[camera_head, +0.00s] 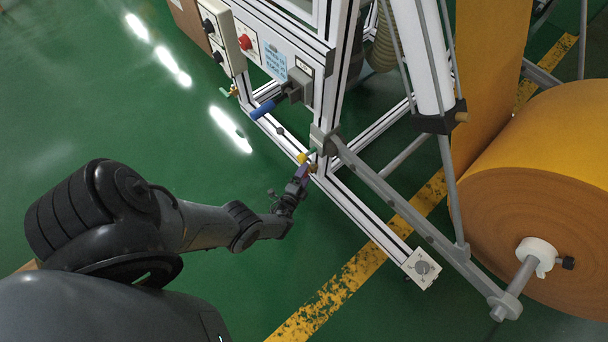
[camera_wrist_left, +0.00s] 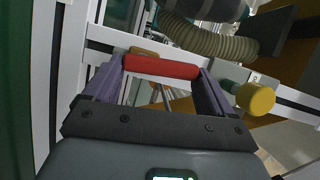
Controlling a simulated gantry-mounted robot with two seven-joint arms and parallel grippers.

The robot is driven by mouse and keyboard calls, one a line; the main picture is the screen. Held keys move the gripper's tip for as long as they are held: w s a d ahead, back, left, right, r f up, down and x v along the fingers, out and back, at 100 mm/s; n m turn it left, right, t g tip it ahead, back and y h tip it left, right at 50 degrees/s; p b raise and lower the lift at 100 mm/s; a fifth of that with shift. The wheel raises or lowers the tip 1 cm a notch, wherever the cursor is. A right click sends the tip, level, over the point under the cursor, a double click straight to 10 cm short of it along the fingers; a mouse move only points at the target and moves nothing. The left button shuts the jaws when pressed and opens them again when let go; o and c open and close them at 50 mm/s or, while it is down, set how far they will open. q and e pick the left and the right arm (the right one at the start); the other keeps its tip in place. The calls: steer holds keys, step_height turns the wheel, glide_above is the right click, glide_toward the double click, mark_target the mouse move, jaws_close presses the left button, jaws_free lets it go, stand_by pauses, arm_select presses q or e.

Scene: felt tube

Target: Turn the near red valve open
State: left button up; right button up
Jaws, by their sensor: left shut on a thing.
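The near red valve handle (camera_wrist_left: 160,67) shows in the left wrist view as a red bar lying across between the two purple fingers of my left gripper (camera_wrist_left: 158,76). The fingers are shut on its two ends. In the head view my left gripper (camera_head: 303,172) is at the lower rail of the white machine frame, and it hides most or all of the red handle there. How far the valve is turned cannot be told. My right gripper is in neither view.
A yellow knob (camera_wrist_left: 255,98) is close to the right finger. The white frame rail (camera_head: 355,207) runs beside the gripper. A blue handle (camera_head: 264,108) sticks out above, and a large orange roll (camera_head: 545,180) stands at right. The green floor at left is clear.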

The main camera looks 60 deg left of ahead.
arm_select(q)
steer(key=o, duration=0.8)
steer(key=shift+o, duration=0.2)
steer(key=shift+s, duration=0.15)
steer(key=p+v, duration=0.3)
steer(key=v, duration=0.7)
steer(key=shift+s+d, duration=0.2)
steer(key=shift+d, duration=0.05)
steer(key=shift+c, duration=0.5)
